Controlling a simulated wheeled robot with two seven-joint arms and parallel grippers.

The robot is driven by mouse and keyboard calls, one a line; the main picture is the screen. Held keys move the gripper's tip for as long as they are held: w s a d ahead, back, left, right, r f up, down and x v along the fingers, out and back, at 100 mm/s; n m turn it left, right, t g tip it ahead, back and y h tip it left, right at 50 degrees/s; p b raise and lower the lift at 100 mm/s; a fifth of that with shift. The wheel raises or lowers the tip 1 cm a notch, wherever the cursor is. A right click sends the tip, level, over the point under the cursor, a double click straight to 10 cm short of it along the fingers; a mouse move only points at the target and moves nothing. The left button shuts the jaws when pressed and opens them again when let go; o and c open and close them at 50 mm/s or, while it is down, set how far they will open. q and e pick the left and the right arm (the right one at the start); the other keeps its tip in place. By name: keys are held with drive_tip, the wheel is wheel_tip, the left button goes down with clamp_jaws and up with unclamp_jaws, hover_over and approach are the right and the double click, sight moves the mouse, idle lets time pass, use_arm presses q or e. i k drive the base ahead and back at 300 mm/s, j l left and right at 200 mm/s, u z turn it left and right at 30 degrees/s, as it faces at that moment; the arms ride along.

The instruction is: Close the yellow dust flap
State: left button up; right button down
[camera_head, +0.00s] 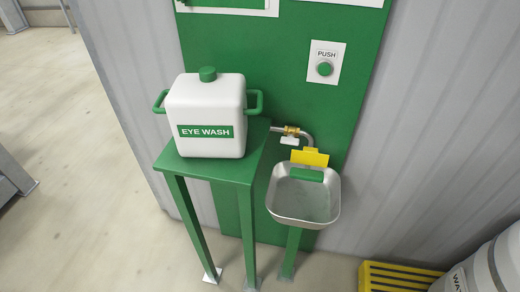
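The yellow dust flap (310,158) stands raised at the back edge of the steel eye wash basin (304,205). Its flat face is turned toward me and the basin's inside is uncovered. A green piece (307,174) lies just below the flap, inside the basin's back. A brass fitting (291,131) and a bent pipe run behind the flap from the left. Neither of my grippers is in view.
A white eye wash tank (205,112) stands on a green table (262,137) left of the basin. A yellow grate (385,278) and a white drum (485,268) are at lower right. Floor at left is mostly clear.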

sight(310, 156)
drive_tip(key=i+j, duration=0.2)
drive_tip(key=j, duration=0.2)
drive_tip(key=i+j, duration=0.45)
drive_tip(key=j, duration=0.3)
drive_tip(key=i+j, duration=0.2)
drive_tip(key=j, duration=0.15)
drive_tip(key=i+j, duration=0.25)
drive_tip(key=j, duration=0.15)
drive_tip(key=i+j, duration=0.2)
drive_tip(key=j, duration=0.15)
drive_tip(key=i+j+z, duration=0.1)
drive_tip(key=j, duration=0.25)
drive_tip(key=i+j, duration=0.4)
drive_tip(key=j, duration=0.3)
drive_tip(key=i+j+z, duration=0.1)
drive_tip(key=j, duration=0.3)
drive_tip(key=i+j, duration=0.25)
drive_tip(key=i+j+z, duration=0.1)
drive_tip(key=j, duration=0.4)
drive_tip(key=i+j+z, duration=0.15)
drive_tip(key=z, duration=3.55)
